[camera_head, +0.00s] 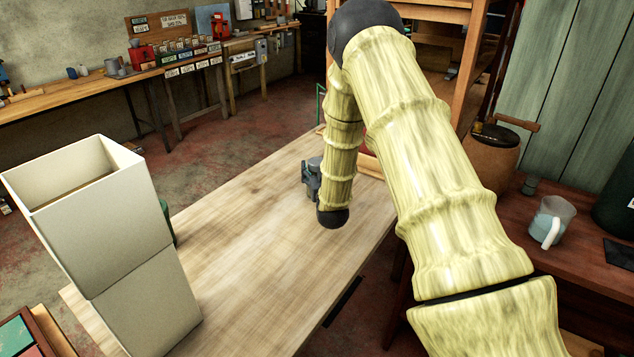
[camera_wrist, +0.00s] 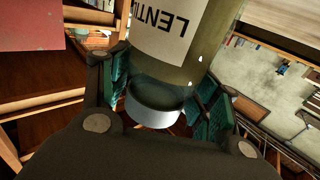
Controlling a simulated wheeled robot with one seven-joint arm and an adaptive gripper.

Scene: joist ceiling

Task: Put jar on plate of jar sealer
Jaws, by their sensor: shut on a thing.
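A glass jar (camera_wrist: 192,62) with a pale label reading "LENTI" and a light lid (camera_wrist: 153,108) fills the middle of the wrist view. My gripper (camera_wrist: 160,95) is shut on it, with a green-padded finger on each side near the lid end. The lettering is upside down in this view. In the head view, the dark gripper (camera_head: 312,178) shows partly behind my arm, over the far part of the wooden table. The jar cannot be made out there. I cannot clearly identify the jar sealer or its plate; a red part (camera_head: 366,147) shows partly behind my arm.
The light wooden table (camera_head: 250,240) is mostly clear. A tall white open box (camera_head: 105,235) stands at its left, with a green thing (camera_head: 166,215) partly behind it. A dark side bench at right holds a clear jug (camera_head: 553,218). A workbench (camera_head: 90,95) stands at the back.

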